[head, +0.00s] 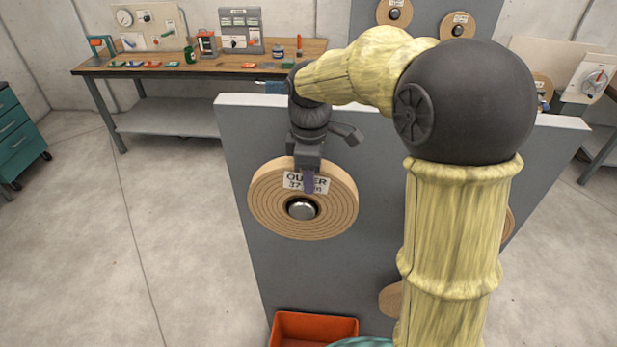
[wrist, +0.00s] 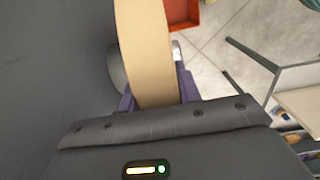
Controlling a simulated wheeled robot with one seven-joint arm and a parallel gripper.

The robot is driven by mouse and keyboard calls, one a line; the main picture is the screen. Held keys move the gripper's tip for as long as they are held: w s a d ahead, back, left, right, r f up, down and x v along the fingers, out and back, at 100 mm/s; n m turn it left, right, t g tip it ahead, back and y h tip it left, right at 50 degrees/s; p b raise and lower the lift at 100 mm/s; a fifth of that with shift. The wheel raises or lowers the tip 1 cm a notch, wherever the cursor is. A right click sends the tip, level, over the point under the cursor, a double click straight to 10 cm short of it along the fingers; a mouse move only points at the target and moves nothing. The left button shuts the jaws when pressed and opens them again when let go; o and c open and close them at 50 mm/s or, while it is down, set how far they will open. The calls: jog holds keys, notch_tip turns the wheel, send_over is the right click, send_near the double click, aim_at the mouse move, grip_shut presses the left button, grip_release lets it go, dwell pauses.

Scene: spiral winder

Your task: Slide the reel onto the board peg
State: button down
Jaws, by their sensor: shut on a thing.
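The reel (head: 268,213) is a tan wound ring with a white label, partly covered by a finger. It hangs face-out in front of the grey board (head: 242,145). The board peg (head: 302,209) shows its metal tip in the reel's centre hole. In the wrist view, the reel (wrist: 145,45) is seen edge-on, with the peg's bright tip (wrist: 177,50) poking out on its right. A grey round part (wrist: 117,70) lies between reel and board. My gripper (head: 308,180) is shut on the reel's upper rim; its purple fingers flank the reel in the wrist view (wrist: 158,100).
An orange bin (head: 313,326) stands below the reel. Other reels (head: 391,300) on the board are partly hidden by my arm. A workbench (head: 190,66) with tools is behind the board, and a teal cabinet (head: 18,135) is at far left. The floor at left is clear.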

jog(key=shift+w+d+r, duration=0.1)
jog(key=shift+w, duration=0.45)
jog(key=shift+w+f, duration=0.15)
jog(key=shift+f, duration=0.05)
jog(key=c, duration=0.9)
grip_release()
jog(key=shift+f, duration=0.1)
jog(key=shift+d, duration=0.1)
jog(key=shift+r, duration=0.35)
notch_tip(320, 180, up, 17)
jog(key=b, duration=0.1)
jog(key=shift+f, duration=0.15)
